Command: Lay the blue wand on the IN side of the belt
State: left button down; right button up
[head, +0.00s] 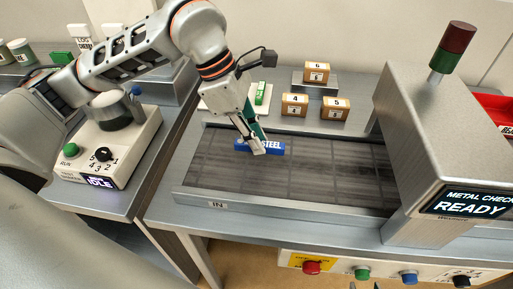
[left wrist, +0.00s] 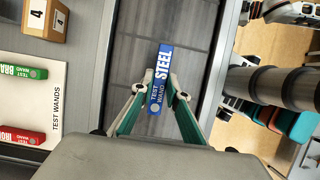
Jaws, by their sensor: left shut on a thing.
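The blue wand (head: 272,148), marked STEEL, is over the belt (head: 310,165) near its IN end, left of the metal checker's hood. My left gripper (head: 254,146) is shut on the wand's near part. In the left wrist view the wand (left wrist: 161,66) lies lengthwise between the fingertips, with dark belt behind it. I cannot tell if it touches the belt. The IN label (head: 217,205) is on the front rail. At the top right of the left wrist view, what looks like my right gripper (left wrist: 252,11) shows small, its jaw state unclear.
The metal checker hood (head: 440,120) reads READY. Numbered boxes (head: 295,105) stand behind the belt. A test wands board (left wrist: 35,100) holds a green and a red wand. Another instrument (head: 105,150) stands left. The belt between wand and hood is clear.

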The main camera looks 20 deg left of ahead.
pick_arm(q)
jog(key=shift+f, duration=1.75)
jog(key=shift+f, duration=0.1)
jog(key=c, duration=2)
grip_release()
jog(key=v, duration=1.2)
jog(key=shift+s, duration=0.1)
